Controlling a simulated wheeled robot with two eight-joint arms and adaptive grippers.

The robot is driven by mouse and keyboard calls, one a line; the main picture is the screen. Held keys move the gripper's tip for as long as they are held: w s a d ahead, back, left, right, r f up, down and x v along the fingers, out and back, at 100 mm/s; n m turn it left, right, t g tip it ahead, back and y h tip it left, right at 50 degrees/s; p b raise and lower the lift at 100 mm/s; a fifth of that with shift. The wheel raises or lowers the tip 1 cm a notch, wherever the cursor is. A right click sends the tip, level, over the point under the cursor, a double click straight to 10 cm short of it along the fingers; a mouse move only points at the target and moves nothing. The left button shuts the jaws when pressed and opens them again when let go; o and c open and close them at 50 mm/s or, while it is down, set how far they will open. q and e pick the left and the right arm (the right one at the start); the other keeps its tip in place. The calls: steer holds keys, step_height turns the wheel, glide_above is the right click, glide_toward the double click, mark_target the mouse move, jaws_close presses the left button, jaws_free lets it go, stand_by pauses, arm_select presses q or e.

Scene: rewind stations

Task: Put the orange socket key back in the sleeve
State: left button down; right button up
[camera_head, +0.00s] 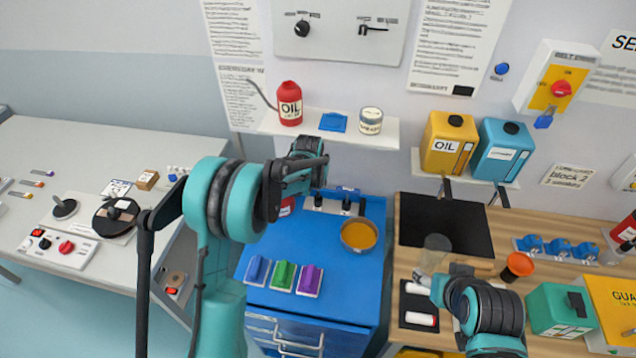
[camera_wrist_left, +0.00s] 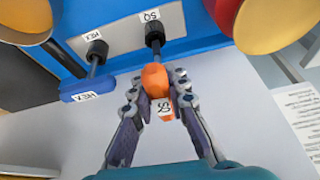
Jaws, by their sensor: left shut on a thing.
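The orange socket key (camera_wrist_left: 156,78), with a small label on its handle, is between the fingers of my left gripper (camera_wrist_left: 157,88), which is shut on it. Its far end points at the black SQ sleeve (camera_wrist_left: 154,32) on the blue bench's back strip and appears lined up with it. I cannot tell how deep it sits. Beside it, a blue key (camera_wrist_left: 88,92) labelled HEX stands at the HEX sleeve (camera_wrist_left: 97,48). In the head view my left gripper (camera_head: 316,184) is at the bench's back edge, and its arm hides the key. My right gripper (camera_head: 462,270) is over the wooden bench, fingers unclear.
Blue, green and purple blocks (camera_head: 284,275) lie at the bench front. A shelf (camera_head: 380,138) with an oil can (camera_head: 289,104) hangs above.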

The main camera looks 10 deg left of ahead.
mark_target(318, 192)
arm_select(q)
steer(key=shift+f+b, duration=1.55)
steer(key=shift+f, duration=0.3)
steer(key=c, duration=1.4)
jaws_free()
steer(key=shift+r, duration=0.1)
steer(key=shift+r+p, duration=1.9)
steer(key=shift+r, duration=1.55)
